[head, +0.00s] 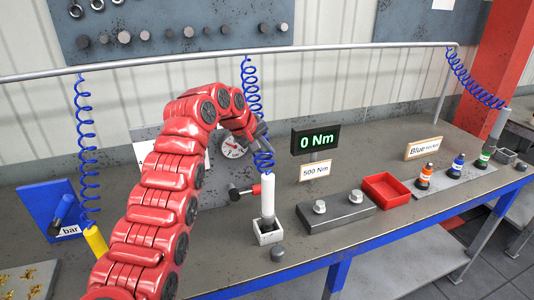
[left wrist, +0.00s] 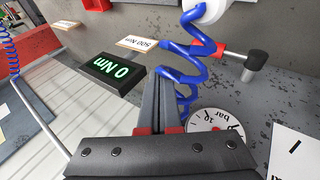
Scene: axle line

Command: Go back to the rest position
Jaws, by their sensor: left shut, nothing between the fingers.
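My left arm, red and segmented, rises from the bottom of the head view and bends over to the right. My left gripper (head: 261,138) is above the bench, close to the blue coiled hose of the white upright tool (head: 267,196). In the left wrist view the gripper (left wrist: 160,92) has its grey fingers together with nothing between them. The blue coil (left wrist: 190,55) passes right beside the fingers; I cannot tell if they touch. The white tool stands in a small light holder (head: 268,238). My right gripper is not in view.
A pressure gauge (head: 233,146) is behind the gripper, and a 0 Nm display (head: 315,140) is to its right. A grey block with two bolts (head: 335,212), a red tray (head: 386,189) and several coloured sockets (head: 457,167) stand further right. A blue panel (head: 47,205) is left.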

